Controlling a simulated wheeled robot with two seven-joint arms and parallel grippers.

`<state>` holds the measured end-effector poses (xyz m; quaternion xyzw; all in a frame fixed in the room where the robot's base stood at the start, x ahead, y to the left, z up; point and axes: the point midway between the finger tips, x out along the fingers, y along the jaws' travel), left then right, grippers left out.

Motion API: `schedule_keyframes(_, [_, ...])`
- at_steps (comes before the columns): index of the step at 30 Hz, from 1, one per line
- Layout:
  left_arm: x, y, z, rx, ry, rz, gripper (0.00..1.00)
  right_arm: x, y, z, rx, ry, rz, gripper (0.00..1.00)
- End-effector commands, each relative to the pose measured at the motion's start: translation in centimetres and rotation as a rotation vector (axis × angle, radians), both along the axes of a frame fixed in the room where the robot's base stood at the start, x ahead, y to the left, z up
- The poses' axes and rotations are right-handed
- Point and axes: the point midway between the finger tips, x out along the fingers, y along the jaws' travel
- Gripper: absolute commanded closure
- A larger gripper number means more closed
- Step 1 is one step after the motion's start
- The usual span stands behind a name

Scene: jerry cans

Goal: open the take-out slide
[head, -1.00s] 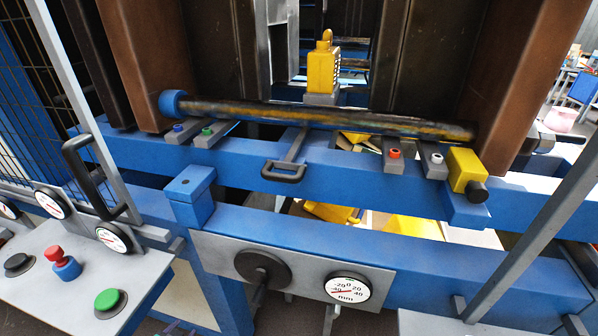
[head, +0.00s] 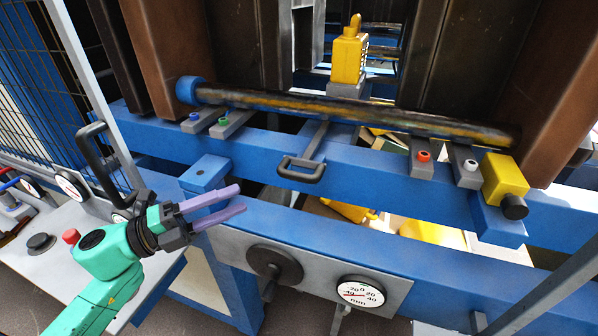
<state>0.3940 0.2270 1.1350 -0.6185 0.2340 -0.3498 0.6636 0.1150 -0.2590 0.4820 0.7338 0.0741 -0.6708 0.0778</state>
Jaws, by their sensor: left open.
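The take-out slide shows as a grey bar with a dark loop handle (head: 301,170) at the middle of the blue frame. A small yellow jerry can (head: 348,55) stands upright on a grey block behind the rod. My left gripper (head: 241,200) has purple fingers spread apart with nothing between them. It is left of and nearer than the slide handle, apart from it, by the small blue box. My right gripper is not in view.
A dark rod (head: 350,108) lies across the blue frame (head: 385,175). A blue box (head: 206,172) and a black door handle (head: 97,165) stand left. A knob (head: 275,262) and dial gauge (head: 361,292) are below. A yellow block (head: 504,178) is at right.

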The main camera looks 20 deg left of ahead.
Motion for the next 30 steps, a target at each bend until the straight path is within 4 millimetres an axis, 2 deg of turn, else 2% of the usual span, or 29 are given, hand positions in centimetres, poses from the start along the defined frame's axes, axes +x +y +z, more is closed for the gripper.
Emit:
schedule_keyframes(6, [3.2,-3.8,1.4,-0.003,-0.004,-0.002,0.48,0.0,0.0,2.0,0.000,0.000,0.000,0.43])
schedule_keyframes(15, [7.8,-8.7,2.1,-0.008,-0.002,0.006,0.48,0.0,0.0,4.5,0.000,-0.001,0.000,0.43])
schedule_keyframes(21, [8.9,-10.2,1.9,-0.006,0.001,0.005,0.48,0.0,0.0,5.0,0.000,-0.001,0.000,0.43])
schedule_keyframes(27, [8.9,-10.2,1.7,-0.006,0.003,0.004,0.48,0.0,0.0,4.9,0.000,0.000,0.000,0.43])
schedule_keyframes(28, [8.9,-10.2,1.7,-0.006,0.003,0.004,0.52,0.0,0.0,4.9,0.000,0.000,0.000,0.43])
schedule_keyframes(30, [8.9,-10.2,1.7,-0.006,0.003,0.004,0.79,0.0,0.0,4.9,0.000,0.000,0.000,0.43])
